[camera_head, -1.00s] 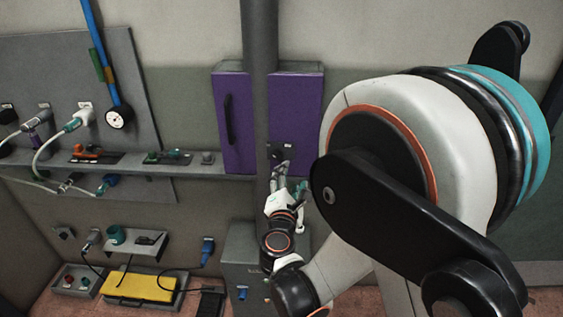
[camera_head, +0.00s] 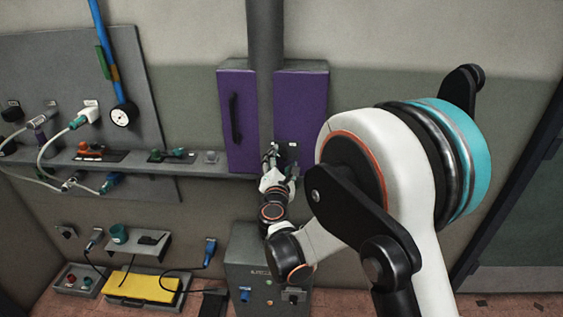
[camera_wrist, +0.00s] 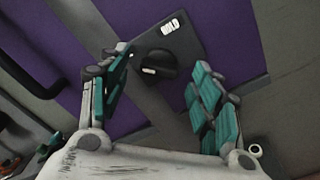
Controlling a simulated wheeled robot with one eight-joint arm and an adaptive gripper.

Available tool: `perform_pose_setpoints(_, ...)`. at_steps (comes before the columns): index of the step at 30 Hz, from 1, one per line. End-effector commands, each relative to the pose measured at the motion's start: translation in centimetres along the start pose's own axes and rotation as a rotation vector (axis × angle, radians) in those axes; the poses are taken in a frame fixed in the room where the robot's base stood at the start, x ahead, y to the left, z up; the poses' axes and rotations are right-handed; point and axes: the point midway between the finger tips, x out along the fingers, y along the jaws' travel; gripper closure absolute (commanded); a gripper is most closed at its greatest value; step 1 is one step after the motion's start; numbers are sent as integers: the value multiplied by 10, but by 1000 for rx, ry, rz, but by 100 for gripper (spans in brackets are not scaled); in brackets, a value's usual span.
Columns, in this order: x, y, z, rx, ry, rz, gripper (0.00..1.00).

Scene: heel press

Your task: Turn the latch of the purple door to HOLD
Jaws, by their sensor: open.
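The purple door (camera_head: 238,118) belongs to a wall cabinet, with a dark vertical handle on its left part. In the wrist view the purple surface (camera_wrist: 215,30) carries a dark latch plate with a HOLD label (camera_wrist: 170,24). A black latch knob (camera_wrist: 158,66) sits on the plate, with a small white mark at its left end. My gripper (camera_wrist: 165,95) is open, its teal-padded fingers to the left and right of the knob and apart from it. In the head view my gripper (camera_head: 276,160) is at the cabinet's lower edge and partly covers the latch.
A grey vertical column (camera_head: 264,45) runs in front of the cabinet. A grey ledge (camera_head: 205,170) with several fittings extends left. A grey box (camera_head: 245,255) stands below, and a yellow case (camera_head: 140,288) lies at lower left.

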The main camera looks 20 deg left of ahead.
Motion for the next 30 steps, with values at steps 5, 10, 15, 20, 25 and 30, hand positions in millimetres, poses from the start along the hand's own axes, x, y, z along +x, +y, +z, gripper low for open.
perform_pose_setpoints(5, 14, 0, 0, 0, 1, 1, 42)
perform_pose_setpoints(10, 16, 1, 0, 0, 1, 1, 42)
perform_pose_setpoints(15, 16, 1, 0, 0, 1, 1, 44)
perform_pose_setpoints(20, 16, 0, 0, 0, 1, 1, 80)
perform_pose_setpoints(25, 16, 0, 0, 1, 1, 1, 86)
perform_pose_setpoints(30, 16, 0, 0, 17, 1, 0, 86)
